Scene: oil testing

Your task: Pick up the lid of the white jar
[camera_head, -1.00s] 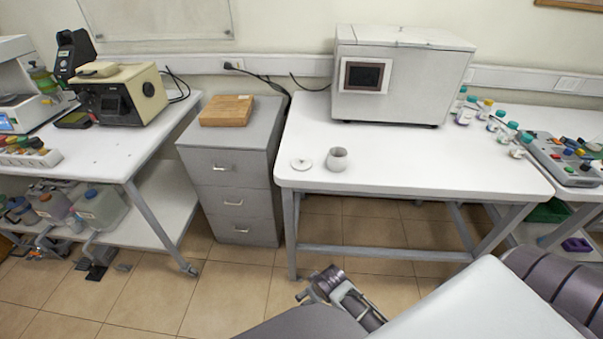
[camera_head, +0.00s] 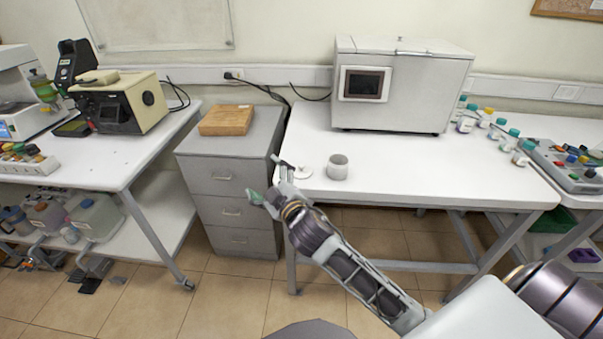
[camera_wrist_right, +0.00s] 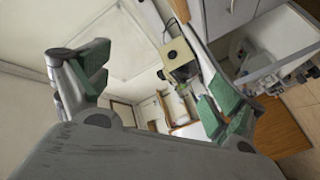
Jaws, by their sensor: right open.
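The round white lid (camera_head: 303,171) lies flat on the white table near its front left corner, partly hidden by my right gripper. The small white jar (camera_head: 338,167) stands upright and uncovered just right of the lid, apart from it. My right gripper (camera_head: 270,182) is open and empty, to the left of the lid, above the table's front left corner and in front of the drawer cabinet. In the right wrist view its green-padded fingers (camera_wrist_right: 155,98) are spread wide, with neither lid nor jar between them. My left gripper is not in view.
A large white machine (camera_head: 400,85) stands at the back of the table, with several small bottles (camera_head: 493,126) to its right. The grey drawer cabinet (camera_head: 229,186) carries a wooden box (camera_head: 227,119).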

